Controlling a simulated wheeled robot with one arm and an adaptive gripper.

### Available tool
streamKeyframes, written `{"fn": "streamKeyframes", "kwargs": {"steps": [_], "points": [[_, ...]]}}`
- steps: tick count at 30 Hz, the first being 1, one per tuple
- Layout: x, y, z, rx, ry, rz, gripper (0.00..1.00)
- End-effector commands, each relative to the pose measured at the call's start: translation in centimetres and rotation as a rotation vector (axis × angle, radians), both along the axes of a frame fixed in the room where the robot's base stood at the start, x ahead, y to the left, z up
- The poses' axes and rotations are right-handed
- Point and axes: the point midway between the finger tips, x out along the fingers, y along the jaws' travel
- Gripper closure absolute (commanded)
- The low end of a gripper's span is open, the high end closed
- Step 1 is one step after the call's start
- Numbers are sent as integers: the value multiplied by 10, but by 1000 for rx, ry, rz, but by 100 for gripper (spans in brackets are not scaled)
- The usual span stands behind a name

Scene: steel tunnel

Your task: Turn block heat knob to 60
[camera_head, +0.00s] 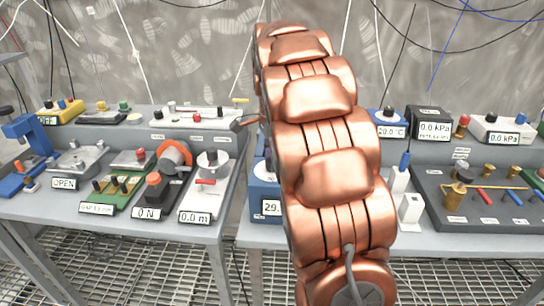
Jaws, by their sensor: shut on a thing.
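My copper-coloured arm rises through the middle of the view and covers much of the bench behind it. A second blue device (390,131), with a black knob on top, shows "20.0 C" to the right of the arm. I cannot tell which device carries the block heat knob, and no knob setting is readable.
The left bench holds a white unit reading "0.0 m" (203,190), a unit reading "0 N" (147,213) and a green board (120,190). On the right are a black "0.0 kPa" box (430,122) and a dark tray (480,220) with brass fittings. Cables hang behind.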

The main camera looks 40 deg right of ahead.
Motion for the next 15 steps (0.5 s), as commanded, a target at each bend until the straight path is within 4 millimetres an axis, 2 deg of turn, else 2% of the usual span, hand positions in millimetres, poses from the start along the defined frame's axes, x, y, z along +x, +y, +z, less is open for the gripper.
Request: {"fn": "streamKeyframes", "kwargs": {"steps": [6, 15], "points": [[1, 1, 1, 0, -2, -106, 97], [1, 1, 1, 2, -5, -168, 97]]}}
